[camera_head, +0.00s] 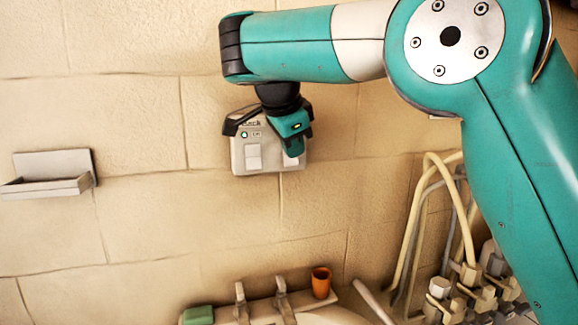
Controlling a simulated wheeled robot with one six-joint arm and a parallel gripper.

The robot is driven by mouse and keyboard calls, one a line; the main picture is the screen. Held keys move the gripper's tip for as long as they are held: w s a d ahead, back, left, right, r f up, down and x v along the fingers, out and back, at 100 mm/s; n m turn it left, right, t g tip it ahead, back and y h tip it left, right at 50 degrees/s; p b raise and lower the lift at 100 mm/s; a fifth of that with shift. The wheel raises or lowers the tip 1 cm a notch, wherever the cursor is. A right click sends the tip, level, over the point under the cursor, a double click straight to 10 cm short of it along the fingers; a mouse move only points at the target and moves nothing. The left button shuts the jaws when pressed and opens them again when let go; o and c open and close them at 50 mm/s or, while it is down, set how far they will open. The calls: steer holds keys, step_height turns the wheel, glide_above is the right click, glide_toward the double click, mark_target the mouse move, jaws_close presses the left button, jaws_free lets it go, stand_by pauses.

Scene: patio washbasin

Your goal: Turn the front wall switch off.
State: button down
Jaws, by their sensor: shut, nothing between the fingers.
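A grey switch plate (268,168) is on the tiled wall, upper centre. Its left rocker (253,157) is in plain view, with a lit green lamp and small lettering above that looks like "Back". The right rocker (291,162) is mostly hidden behind my gripper, and so is any label or lamp over it. My gripper (293,150) is shut and empty, pointing down in front of the plate's right half. I cannot tell whether it touches the rocker or how that rocker is tilted.
A small wall shelf (50,182) is at the left. Below are the basin's rim with two taps (241,300), an orange cup (321,282) and a green block (198,315). Hoses and pipes (412,235) run down the wall at the right.

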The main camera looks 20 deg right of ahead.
mark_target(290, 165)
steer(key=w, duration=0.1)
steer(key=w+f+p, duration=0.1)
steer(key=w+f, duration=0.1)
steer(key=w, duration=0.1)
steer(key=shift+w+d+f+p, duration=0.1)
steer(key=shift+d+f+p, duration=0.15)
steer(key=shift+p, duration=0.15)
steer(key=shift+f, duration=0.1)
steer(key=f+b, duration=0.1)
steer(key=b, duration=0.2)
steer(key=shift+w+t, duration=0.15)
steer(key=shift+t, duration=0.25)
steer(key=shift+r+p, duration=0.4)
steer(key=shift+r, duration=0.25)
steer(key=shift+r+p, duration=0.7)
steer(key=shift+p, duration=0.05)
